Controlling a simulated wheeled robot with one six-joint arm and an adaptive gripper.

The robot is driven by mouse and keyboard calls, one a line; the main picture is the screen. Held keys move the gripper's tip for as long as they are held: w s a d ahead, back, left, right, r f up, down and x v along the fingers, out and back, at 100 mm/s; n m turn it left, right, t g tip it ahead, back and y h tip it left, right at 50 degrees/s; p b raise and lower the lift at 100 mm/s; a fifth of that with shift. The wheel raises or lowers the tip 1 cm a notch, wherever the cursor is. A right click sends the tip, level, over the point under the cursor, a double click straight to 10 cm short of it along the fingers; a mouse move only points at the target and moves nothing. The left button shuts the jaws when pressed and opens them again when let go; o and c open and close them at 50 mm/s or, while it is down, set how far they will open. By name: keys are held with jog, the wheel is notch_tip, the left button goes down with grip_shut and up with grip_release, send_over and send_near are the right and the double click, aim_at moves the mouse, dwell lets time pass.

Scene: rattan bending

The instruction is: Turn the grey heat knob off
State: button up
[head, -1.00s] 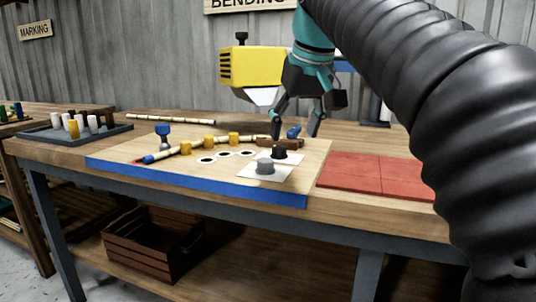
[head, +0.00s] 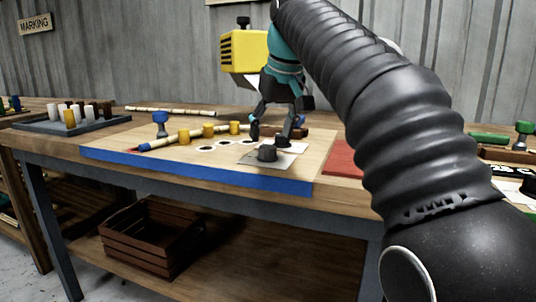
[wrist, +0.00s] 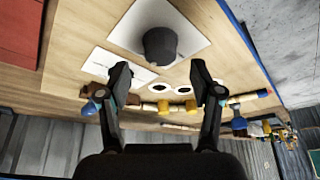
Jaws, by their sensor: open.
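The grey heat knob (head: 267,153) stands on a pale square plate (head: 250,160) near the front right of the wooden board. It looks dark, in shadow, and shows in the wrist view (wrist: 160,46) at top centre. My gripper (head: 269,137) points down just behind the knob in the head view, open and empty. In the wrist view its fingertips (wrist: 160,76) are spread on either side, apart from the knob.
A bent rattan strip with yellow pegs (head: 208,130) and a blue clamp (head: 160,118) lie on the blue-edged board (head: 200,170). A yellow heat tool (head: 242,52) is behind my gripper. Red tiles (head: 343,158) lie right. A peg tray (head: 75,124) stands left.

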aim_at(268, 147)
jog(key=shift+b+x, duration=0.55)
jog(key=shift+x, duration=1.7)
jog(key=shift+a, duration=0.1)
jog(key=c, duration=1.1)
jog(key=shift+c, duration=0.2)
